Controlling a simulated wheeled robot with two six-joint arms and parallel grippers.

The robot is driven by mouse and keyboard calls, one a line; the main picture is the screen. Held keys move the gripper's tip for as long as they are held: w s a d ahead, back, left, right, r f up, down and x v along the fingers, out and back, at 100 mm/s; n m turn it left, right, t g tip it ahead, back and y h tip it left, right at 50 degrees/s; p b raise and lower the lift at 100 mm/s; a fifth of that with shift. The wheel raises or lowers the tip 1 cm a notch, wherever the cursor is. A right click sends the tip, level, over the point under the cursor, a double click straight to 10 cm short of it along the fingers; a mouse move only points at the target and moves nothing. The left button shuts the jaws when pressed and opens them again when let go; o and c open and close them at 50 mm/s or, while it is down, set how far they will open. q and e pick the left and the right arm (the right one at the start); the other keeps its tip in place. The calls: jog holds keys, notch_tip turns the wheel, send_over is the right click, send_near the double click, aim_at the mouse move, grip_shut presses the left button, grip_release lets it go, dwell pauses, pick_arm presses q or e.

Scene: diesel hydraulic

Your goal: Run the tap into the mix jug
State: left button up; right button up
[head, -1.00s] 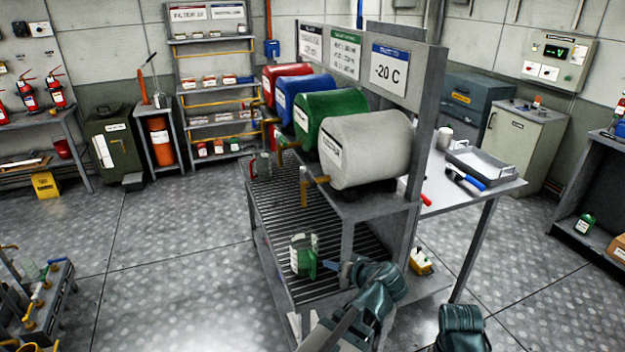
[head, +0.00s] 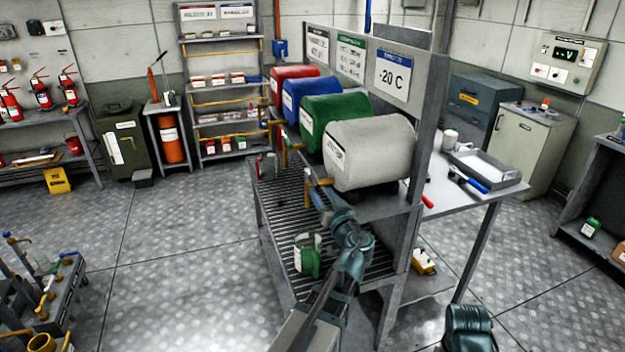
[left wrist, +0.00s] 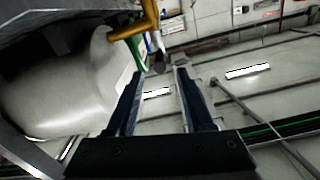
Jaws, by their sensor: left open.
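The mix jug (head: 307,255), clear with green contents or a green side and a pale label, stands upright on the slatted drip bench. Above it, the white drum (head: 368,153) lies on the rack with a brass tap (head: 322,182) at its front. My left gripper (head: 314,190) is raised close to this tap, above the jug. In the left wrist view the gripper (left wrist: 160,82) is open with nothing between its fingers; the brass tap (left wrist: 128,32) is just beyond the fingertips, to the upper left. Contact is not visible. My right gripper is out of view.
Green (head: 335,122), blue (head: 310,98) and red (head: 288,85) drums line the rack behind. More vessels (head: 265,165) stand at the bench's far end. A side table (head: 490,200) holds a tray and tools.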

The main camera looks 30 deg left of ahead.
aim_at(311, 177)
pick_arm(q)
jog(key=x, duration=0.9)
grip_shut()
dwell(1.3)
